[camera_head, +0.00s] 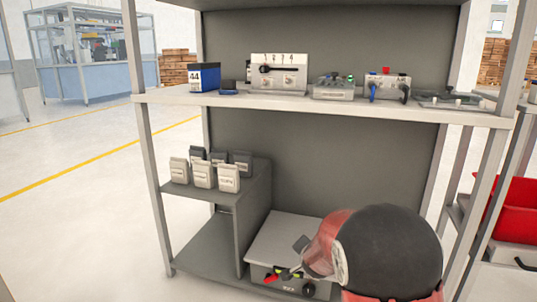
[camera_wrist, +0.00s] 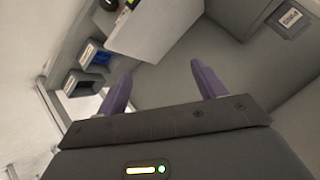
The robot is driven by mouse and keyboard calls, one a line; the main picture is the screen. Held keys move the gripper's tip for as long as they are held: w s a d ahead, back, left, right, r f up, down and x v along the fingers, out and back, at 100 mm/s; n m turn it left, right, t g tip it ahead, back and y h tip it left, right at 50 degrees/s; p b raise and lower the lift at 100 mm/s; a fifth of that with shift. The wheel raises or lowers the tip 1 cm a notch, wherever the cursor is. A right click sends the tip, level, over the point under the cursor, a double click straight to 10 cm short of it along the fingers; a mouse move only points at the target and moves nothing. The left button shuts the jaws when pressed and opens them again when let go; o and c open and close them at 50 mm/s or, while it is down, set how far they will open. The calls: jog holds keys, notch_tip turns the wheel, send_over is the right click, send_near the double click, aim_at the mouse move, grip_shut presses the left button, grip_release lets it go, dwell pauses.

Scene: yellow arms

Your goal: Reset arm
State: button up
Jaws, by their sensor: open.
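My arm (camera_head: 385,250), red with a black rounded cover, reaches in at the lower right of the head view, in front of the lower shelf. My gripper (camera_wrist: 161,77) shows in the wrist view with its two purple fingers wide apart and nothing between them. In the head view the fingers are mostly hidden by the arm. A grey box (camera_head: 283,240) with a red handle (camera_head: 270,279) and a dark knob stands on the lower shelf beside the arm. A pale box top (camera_wrist: 155,28) lies beyond the fingers in the wrist view.
The upper shelf (camera_head: 225,101) holds a blue box (camera_head: 204,77), a numbered switch panel (camera_head: 279,73) and several small devices. Several labelled pouches (camera_head: 203,175) stand on a side step. A red bin (camera_head: 506,215) is at the right. Open floor lies to the left.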

jog(key=s+r+n+g+y+p, duration=0.1)
jog(key=s+r+n+y+p, duration=0.15)
jog(key=s+r, duration=0.9)
jog(key=s+d+r+n+g+p, duration=0.1)
jog(key=s+r+n+g, duration=0.1)
jog(key=s, duration=1)
jog(key=s+d+r+n+g+h+p, duration=0.1)
jog(key=s+r+n, duration=0.4)
jog(key=s, duration=0.8)
jog(key=shift+d+g+p, duration=0.4)
jog(key=shift+d+p, duration=0.05)
jog(key=shift+d, duration=0.15)
jog(key=shift+h, duration=0.25)
